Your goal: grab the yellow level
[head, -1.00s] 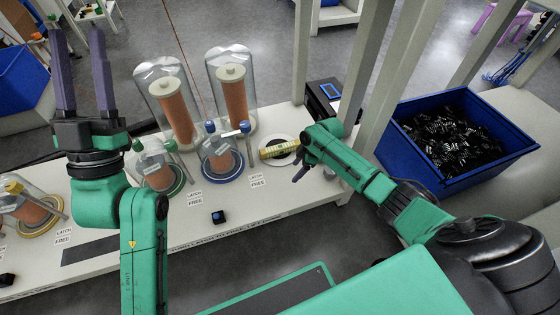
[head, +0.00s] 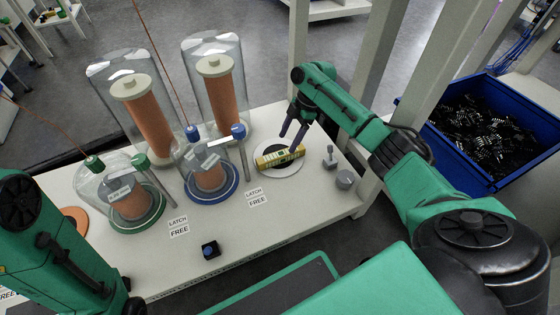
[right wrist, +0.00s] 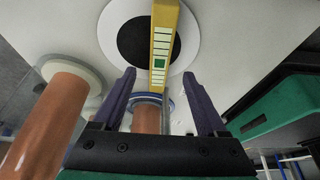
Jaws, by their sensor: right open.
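The yellow level (head: 280,156) lies on a white round plate (head: 291,175) with a dark centre, near the right end of the white table. My right gripper (head: 291,139) is open, just above and behind the level, with its fingers pointing down toward it. In the right wrist view the level (right wrist: 162,45) runs up from between the two open fingertips (right wrist: 158,75), with gaps on both sides. I cannot tell how high the fingertips are above it. Nothing is held. My left gripper is outside the frames; only its arm shows at the lower left.
Glass jars with copper-coloured cylinders (head: 150,120) stand left of the level; the blue-based jar (head: 210,180) is nearest. A small grey weight (head: 345,180) sits right of the plate. A blue bin (head: 490,125) of dark parts is beyond the posts. The front table surface is mostly clear.

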